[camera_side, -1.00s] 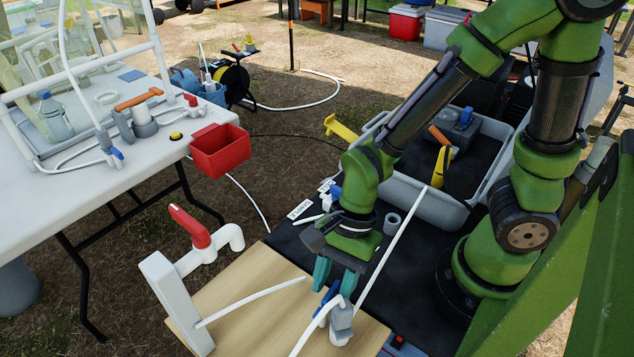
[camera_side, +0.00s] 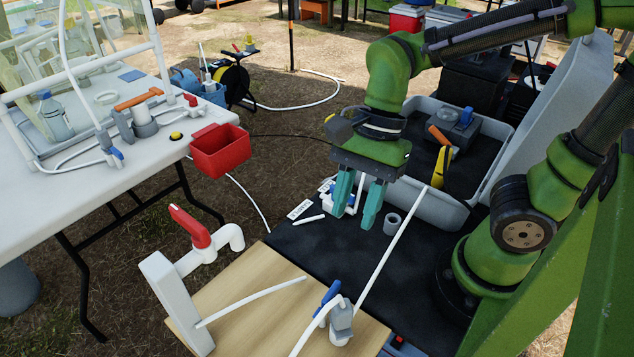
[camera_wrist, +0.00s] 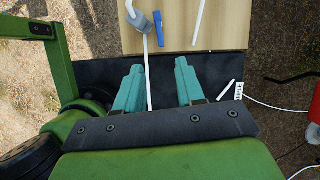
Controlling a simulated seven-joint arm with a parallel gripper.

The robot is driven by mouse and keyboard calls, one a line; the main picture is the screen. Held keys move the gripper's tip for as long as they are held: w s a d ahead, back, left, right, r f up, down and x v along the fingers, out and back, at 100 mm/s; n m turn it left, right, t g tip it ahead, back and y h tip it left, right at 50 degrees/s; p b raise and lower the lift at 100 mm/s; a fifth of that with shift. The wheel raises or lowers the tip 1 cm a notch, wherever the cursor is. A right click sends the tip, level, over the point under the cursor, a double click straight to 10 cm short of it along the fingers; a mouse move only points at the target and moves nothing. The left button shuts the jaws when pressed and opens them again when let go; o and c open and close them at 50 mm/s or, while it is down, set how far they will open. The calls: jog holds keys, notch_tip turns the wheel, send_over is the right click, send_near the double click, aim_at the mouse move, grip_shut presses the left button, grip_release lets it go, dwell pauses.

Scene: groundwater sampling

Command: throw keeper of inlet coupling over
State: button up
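A grey coupling (camera_side: 341,325) with white hose on it sits on the wooden board. It also shows in the wrist view (camera_wrist: 141,20). Its blue keeper (camera_side: 329,293) stands up beside the grey body in the side view, tilted. In the wrist view the blue keeper (camera_wrist: 159,29) points away from the body, to its right. Whether it is latched I cannot tell. My gripper (camera_side: 357,208) is open and empty, with teal fingers pointing down above the black mat, apart from and behind the coupling. It also shows in the wrist view (camera_wrist: 159,70).
A white pipe with a red-handled valve (camera_side: 192,232) stands at the board's left. A grey ring (camera_side: 392,224), a white tube (camera_side: 392,250) and a label (camera_side: 300,209) are on the black mat (camera_side: 300,248). A grey tray (camera_side: 430,207) stands behind right. A red bin (camera_side: 220,150) hangs on the white table.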

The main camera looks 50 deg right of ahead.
jog(key=shift+v, duration=1.35)
jog(key=w+d+r+n+t+h, duration=0.2)
jog(key=d+n+t, duration=0.5)
jog(key=n, duration=0.5)
jog(key=shift+w+d+r+n+t, duration=0.3)
jog(key=shift+w+d+r, duration=0.4)
jog(key=shift+d, duration=0.25)
